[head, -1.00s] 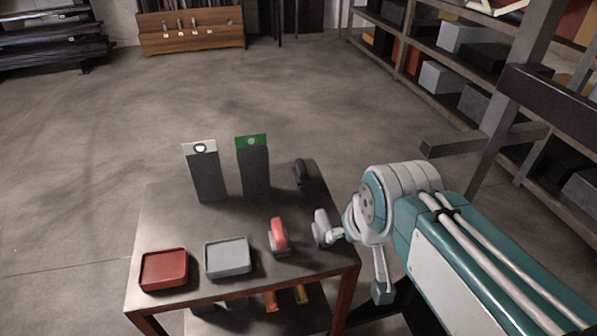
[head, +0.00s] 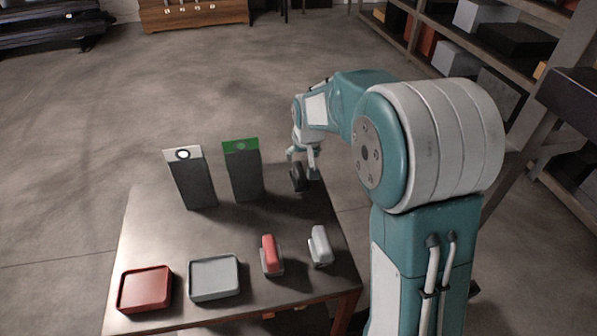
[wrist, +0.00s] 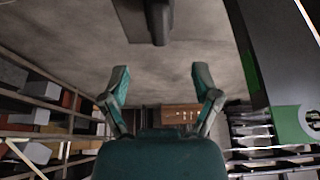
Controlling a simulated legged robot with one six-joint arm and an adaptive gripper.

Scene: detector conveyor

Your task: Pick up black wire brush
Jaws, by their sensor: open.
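The black wire brush (head: 297,179) stands at the far right corner of the table, partly hidden by my gripper in the head view. It also shows dark at the top centre of the wrist view (wrist: 158,22), cut off by the edge. My gripper (head: 302,158) is just above and beside it. In the wrist view my gripper's two fingers (wrist: 161,75) are spread apart with nothing between them. The brush lies beyond the fingertips, roughly in line with the gap.
A green-topped dark box (head: 244,178) stands left of the brush, and a white-topped one (head: 193,186) farther left. Red (head: 270,256) and grey (head: 320,246) brushes, a red tray (head: 146,289) and a grey tray (head: 214,277) line the front. The table middle (head: 262,219) is clear.

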